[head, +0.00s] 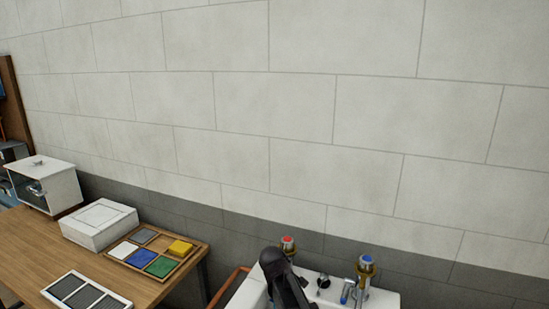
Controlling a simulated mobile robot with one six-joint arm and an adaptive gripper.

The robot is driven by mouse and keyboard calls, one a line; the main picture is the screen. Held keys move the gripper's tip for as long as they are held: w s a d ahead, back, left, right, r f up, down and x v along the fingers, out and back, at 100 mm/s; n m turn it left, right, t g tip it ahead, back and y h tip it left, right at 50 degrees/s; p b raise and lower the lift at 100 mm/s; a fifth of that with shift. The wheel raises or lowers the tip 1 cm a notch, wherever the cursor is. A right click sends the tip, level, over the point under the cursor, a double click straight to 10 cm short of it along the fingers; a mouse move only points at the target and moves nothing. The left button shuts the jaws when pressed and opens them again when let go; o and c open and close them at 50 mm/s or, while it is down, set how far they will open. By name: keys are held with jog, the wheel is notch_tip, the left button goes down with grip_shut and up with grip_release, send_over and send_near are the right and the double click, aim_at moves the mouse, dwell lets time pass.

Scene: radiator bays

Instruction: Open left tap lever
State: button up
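The left tap (288,244), with a red top and a brass-coloured collar, stands at the back of a white basin (388,300) in the head view. Its lever is not visible; the dark end of my arm covers the area just below the tap. My gripper (273,260) shows as a dark shape in front of and slightly left of the left tap. Its fingers cannot be made out, and I cannot tell whether it touches the tap. The right tap (366,265) has a blue top, with a blue-tipped lever (346,291) beside it.
A wooden table (35,248) at the left holds a white box (100,223), a tray of coloured tiles (194,259), a vented panel (87,294) and a white cabinet (62,190). A tiled wall (300,110) closes off the back. An orange-brown edge (228,286) lies left of the basin.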

jog(key=s+d+f+m+g+y, duration=0.1)
jog(key=s+d+f+m+g, duration=0.1)
jog(key=s+d+m+g, duration=0.2)
jog(key=s+d+f+m+g+y, duration=0.1)
jog(key=s+d+f+m+g, duration=0.2)
jog(key=s, duration=1.4)
jog(key=shift+s+d+m+g+y, duration=0.35)
jog(key=shift+d+m, duration=1.15)
jog(key=shift+d, duration=1.9)
jog(key=shift+w, duration=0.15)
